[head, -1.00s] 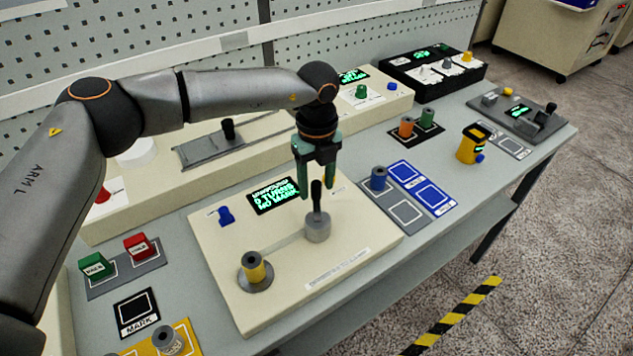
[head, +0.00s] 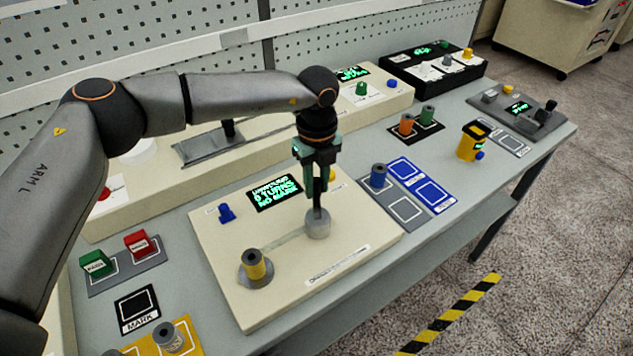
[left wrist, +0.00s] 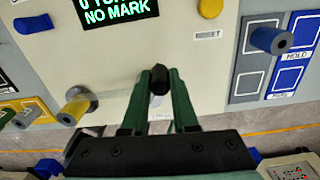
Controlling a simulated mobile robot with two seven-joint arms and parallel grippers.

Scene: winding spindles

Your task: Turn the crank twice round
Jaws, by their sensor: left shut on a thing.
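The crank is a grey round hub (head: 318,224) with an upright black handle (head: 318,193), at the right side of the cream winding box (head: 345,234). My left gripper (head: 316,184) points down over the hub and is shut on the black handle. In the left wrist view the handle's dark top (left wrist: 158,80) sits between the green fingertips. A yellow spool (head: 255,265) stands on a round grey plate at the box's front left. A display (head: 274,193) with green text lies behind; in the left wrist view it reads "NO MARK" in part. My right gripper is not in view.
A blue knob (head: 226,212) and a yellow button (head: 332,174) are on the box. A blue spool (head: 378,176) stands right, beside the blue-framed pads (head: 432,193). Red (head: 138,243) and green (head: 97,263) blocks stand left. A long cream unit (head: 280,128) runs behind.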

